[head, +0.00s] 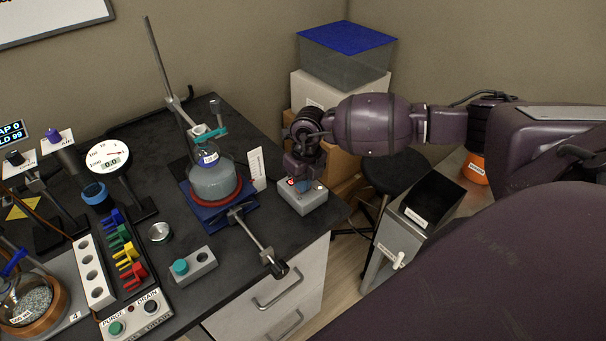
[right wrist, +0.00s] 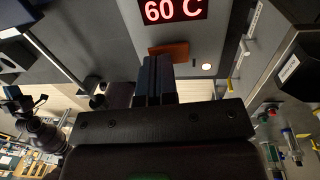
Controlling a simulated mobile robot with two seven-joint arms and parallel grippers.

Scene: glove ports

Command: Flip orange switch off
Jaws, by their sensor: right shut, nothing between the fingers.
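The orange switch (right wrist: 168,49) is a flat orange rocker on a grey control box, just beyond my fingertips in the right wrist view. The box (right wrist: 203,42) carries a red "60 C" display (right wrist: 174,10) and a small lit lamp (right wrist: 207,66). In the head view the box (head: 306,204) sits at the bench's right end, its switch hidden by my gripper. My right gripper (head: 303,182) points down over the box, shut and empty. Its dark fingers (right wrist: 154,70) overlap the switch's lower edge; I cannot tell whether they touch it. My left gripper is not in view.
A hot-plate flask (head: 214,180) on a blue stand and a white scale card (head: 257,168) stand left of the box.

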